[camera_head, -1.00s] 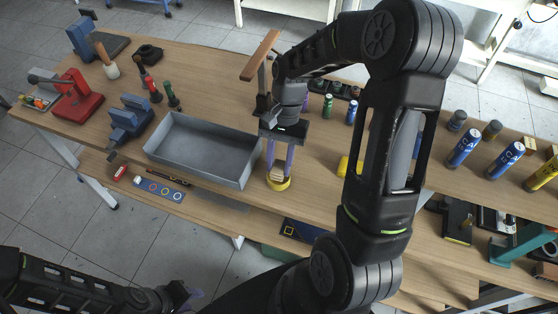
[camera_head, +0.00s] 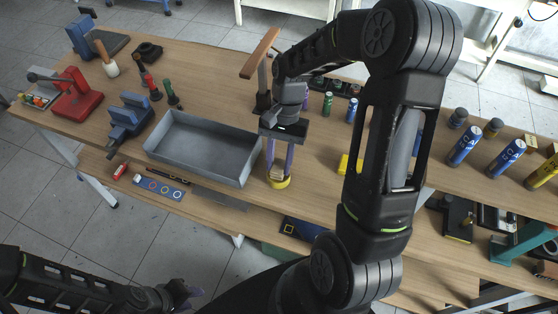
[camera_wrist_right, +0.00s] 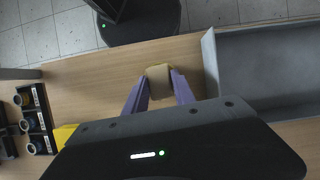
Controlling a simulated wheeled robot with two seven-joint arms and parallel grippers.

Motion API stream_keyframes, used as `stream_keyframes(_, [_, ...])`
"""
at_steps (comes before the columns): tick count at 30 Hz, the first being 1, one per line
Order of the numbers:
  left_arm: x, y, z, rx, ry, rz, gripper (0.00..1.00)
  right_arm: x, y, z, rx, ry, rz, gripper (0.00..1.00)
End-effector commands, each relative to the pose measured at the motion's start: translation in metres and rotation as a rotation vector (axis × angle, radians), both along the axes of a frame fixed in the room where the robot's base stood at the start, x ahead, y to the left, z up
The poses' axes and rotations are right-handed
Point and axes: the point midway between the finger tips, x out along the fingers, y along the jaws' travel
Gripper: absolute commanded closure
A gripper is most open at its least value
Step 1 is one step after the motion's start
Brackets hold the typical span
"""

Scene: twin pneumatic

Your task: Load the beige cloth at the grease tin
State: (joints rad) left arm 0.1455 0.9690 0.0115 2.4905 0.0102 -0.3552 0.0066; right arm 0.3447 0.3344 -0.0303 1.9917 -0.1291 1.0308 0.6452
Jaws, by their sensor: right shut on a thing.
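The beige cloth (camera_head: 276,172) is a small folded piece between the purple fingers of my right gripper (camera_head: 278,168). It also shows between the fingertips in the right wrist view (camera_wrist_right: 158,82). The grease tin (camera_head: 279,184) appears as a low round yellow rim directly under the cloth, near the table's front edge. The cloth's lower end is at the rim; I cannot tell whether it touches the inside.
A grey open tray (camera_head: 205,150) stands just left of the tin. A yellow block (camera_head: 349,165) lies to the right. Behind are a hammer-topped stand (camera_head: 262,70) and green and blue cans (camera_head: 351,110). A blue vise (camera_head: 128,118) stands further left.

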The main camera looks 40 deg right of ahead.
Motion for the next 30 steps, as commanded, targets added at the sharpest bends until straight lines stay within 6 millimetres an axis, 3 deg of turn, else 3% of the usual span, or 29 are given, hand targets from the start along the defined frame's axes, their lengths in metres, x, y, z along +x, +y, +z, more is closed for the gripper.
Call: stream_keyframes(30, [0.0, 0.0, -0.0061, 0.0, 0.0, 0.0, 0.63, -0.0001, 0.0001, -0.0092, 0.0, 0.0, 0.0, 1.0])
